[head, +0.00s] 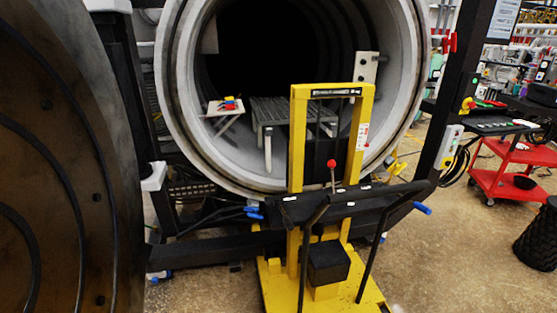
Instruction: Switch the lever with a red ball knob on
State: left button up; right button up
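The lever with a red ball knob (332,164) stands upright on the yellow lift truck (297,150), in the middle of the head view. Its thin stem runs down behind the black crossbar of the truck, where its base is hidden. Whether the lever is on or off cannot be told from this view. Neither of my grippers shows in the head view.
The open round furnace chamber (180,90) is behind the truck, with a metal rack (285,110) inside. The large furnace door (60,170) fills the left. Bare floor (450,260) lies right of the truck.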

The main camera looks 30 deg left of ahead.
aim_at(332, 164)
jog(key=u, duration=0.45)
jog(key=i+l+u, duration=0.25)
jog(key=l, duration=0.15)
jog(key=i+l+u, duration=0.2)
jog(key=l, duration=0.2)
